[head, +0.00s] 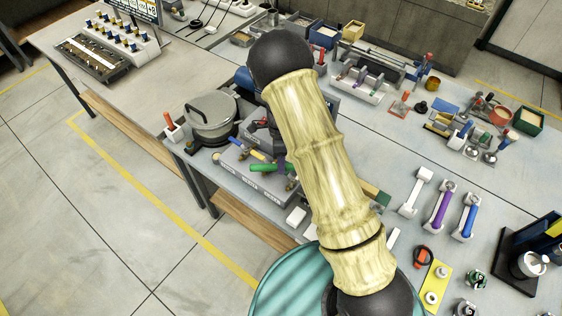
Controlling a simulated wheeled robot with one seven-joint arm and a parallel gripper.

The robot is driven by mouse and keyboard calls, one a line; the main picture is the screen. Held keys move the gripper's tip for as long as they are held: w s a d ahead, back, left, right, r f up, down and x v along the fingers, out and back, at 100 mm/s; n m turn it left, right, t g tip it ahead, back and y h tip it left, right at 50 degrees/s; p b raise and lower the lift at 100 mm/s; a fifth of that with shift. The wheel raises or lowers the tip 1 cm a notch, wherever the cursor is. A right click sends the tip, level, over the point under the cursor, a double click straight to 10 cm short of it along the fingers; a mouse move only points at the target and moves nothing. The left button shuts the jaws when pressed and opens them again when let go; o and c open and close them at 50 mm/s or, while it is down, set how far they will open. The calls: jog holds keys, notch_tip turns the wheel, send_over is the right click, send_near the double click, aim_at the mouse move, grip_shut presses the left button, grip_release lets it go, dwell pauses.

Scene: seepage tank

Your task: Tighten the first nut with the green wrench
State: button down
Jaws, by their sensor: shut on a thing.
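The green wrench (262,167) lies across the top of a grey fixture block (258,183) near the table's front edge. My gripper (279,158) is mostly hidden behind my pale arm link; its dark part reaches down to the right end of the green handle and is shut on it. A small brass-coloured nut or fitting (291,184) shows at the right end of the block, close to the wrench. Another brass-coloured fitting (243,153) stands on the block's left. Whether the wrench's jaw is around a nut is hidden.
A round grey lidded pot (211,112) stands left of the block. White, purple (438,207) and blue (465,215) handled tools lie to the right. A teal ribbed round thing (285,288) is at the bottom. The table's left end is mostly clear beside the rack (100,55).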

jog(key=shift+r+p, duration=0.45)
jog(key=shift+p, duration=0.15)
dwell(0.8)
jog(key=shift+r+p, duration=1.6)
jog(key=shift+r, duration=0.4)
